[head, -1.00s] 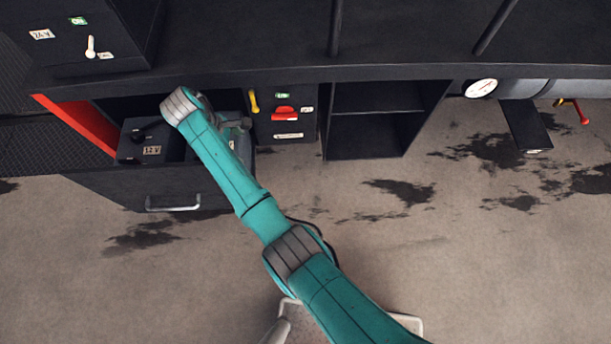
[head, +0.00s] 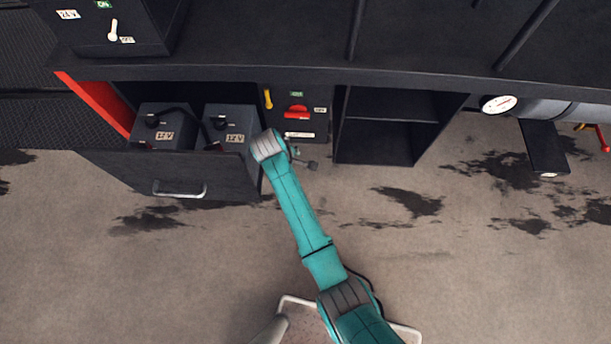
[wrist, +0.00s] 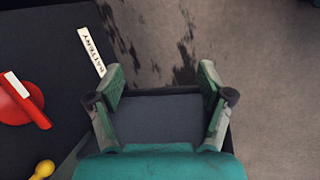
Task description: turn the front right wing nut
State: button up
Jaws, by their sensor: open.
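Two grey 12 V batteries stand in an open black drawer in the head view, the left battery (head: 158,117) and the right battery (head: 226,120). Dark knobs and a black cable show on their tops, but I cannot make out a wing nut. My gripper (head: 312,160) is right of the drawer, apart from the batteries, in front of the switch panel. In the wrist view my gripper (wrist: 161,72) is open and empty, above a dark flat surface. No battery shows in the wrist view.
A red switch (head: 297,112) and yellow lever (head: 268,98) sit on the black panel, left of an open shelf (head: 385,135). The drawer front with its handle (head: 180,190) juts out. A gauge (head: 498,104) hangs at right.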

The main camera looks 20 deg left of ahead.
jog(key=shift+m+t+y, duration=0.3)
jog(key=shift+m, duration=0.3)
jog(key=shift+s+d+f, duration=0.25)
jog(key=shift+d+f, duration=0.3)
jog(key=shift+d, duration=0.25)
jog(key=shift+s+d+f, duration=0.25)
jog(key=shift+d+f, duration=0.35)
jog(key=shift+d, duration=0.15)
jog(key=shift+s+d+f, duration=0.25)
jog(key=shift+d+f, duration=0.3)
jog(key=shift+d, duration=0.25)
